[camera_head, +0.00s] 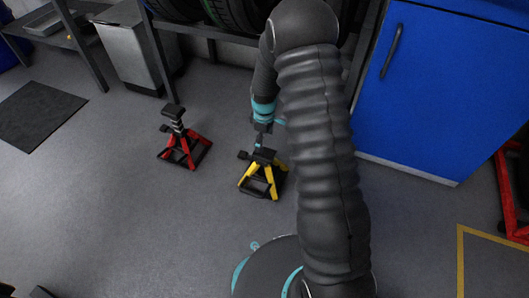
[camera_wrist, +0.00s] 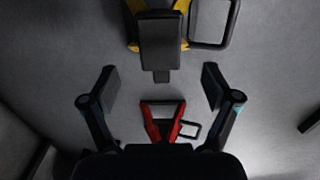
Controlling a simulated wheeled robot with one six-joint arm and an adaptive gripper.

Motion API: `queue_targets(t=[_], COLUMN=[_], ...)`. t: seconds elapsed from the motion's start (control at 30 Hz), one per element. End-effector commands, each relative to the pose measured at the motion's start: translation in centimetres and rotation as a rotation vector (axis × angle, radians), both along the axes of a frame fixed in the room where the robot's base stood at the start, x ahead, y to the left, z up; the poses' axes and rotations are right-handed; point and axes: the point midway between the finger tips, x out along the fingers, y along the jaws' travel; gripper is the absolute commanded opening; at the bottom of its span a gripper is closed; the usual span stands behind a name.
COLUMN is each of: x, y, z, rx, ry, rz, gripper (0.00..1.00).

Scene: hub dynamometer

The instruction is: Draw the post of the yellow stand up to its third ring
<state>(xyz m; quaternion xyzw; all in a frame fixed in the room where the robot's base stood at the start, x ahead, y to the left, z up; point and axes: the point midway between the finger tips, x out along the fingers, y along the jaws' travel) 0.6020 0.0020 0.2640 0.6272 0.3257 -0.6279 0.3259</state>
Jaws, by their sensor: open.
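The yellow stand (camera_head: 270,187) stands on the floor at the middle of the head view, with its black post top (camera_head: 265,155) low, close above the frame. In the wrist view the yellow stand (camera_wrist: 131,6) is cut by the top edge, and its dark post top (camera_wrist: 160,42) faces the camera. My gripper (camera_wrist: 158,86) is open and empty, its two fingers apart, with the post top beyond the fingertips. In the head view my gripper (camera_head: 262,128) is just above and behind the stand, partly hidden by my arm. The post's rings cannot be made out.
A red stand (camera_head: 186,148) with a raised post stands to the left; it also shows in the wrist view (camera_wrist: 163,126). A blue cabinet (camera_head: 445,85) stands at right, a tyre rack (camera_head: 210,30) behind. The floor at left is clear around a dark mat (camera_head: 38,112).

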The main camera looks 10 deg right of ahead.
Motion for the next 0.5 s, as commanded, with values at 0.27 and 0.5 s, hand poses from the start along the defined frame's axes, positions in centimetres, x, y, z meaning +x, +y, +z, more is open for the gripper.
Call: queue_targets(t=[0.27,0.5], x=[0.0,0.0], y=[0.0,0.0], z=[-4.8,-6.6], rx=[-0.001,-0.001], ry=[0.001,-0.001], rz=[-0.001,-0.001], gripper=[0.88,0.88])
